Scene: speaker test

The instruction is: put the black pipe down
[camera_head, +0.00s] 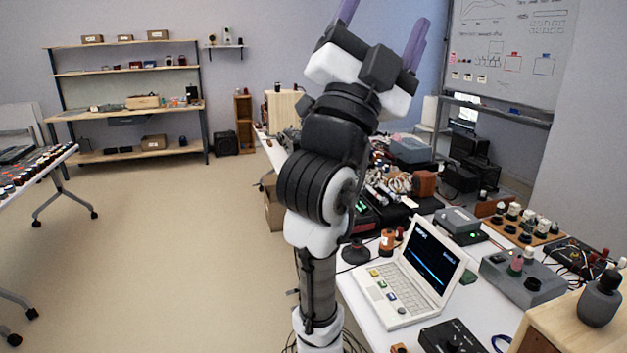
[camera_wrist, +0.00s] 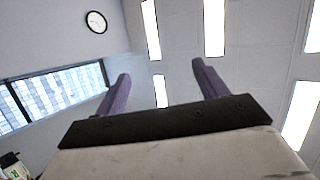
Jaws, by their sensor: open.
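My gripper (camera_head: 382,28) is raised high above the workbench, its two purple fingers pointing up and spread apart. In the wrist view the open gripper (camera_wrist: 160,74) has nothing between its fingers, only wall and ceiling behind. I cannot make out a black pipe in either view. My arm hides part of the bench and the room behind it.
The white workbench (camera_head: 488,310) at right is crowded. Shelves (camera_head: 125,73) stand at the back left. The floor (camera_head: 170,240) at left is mostly clear.

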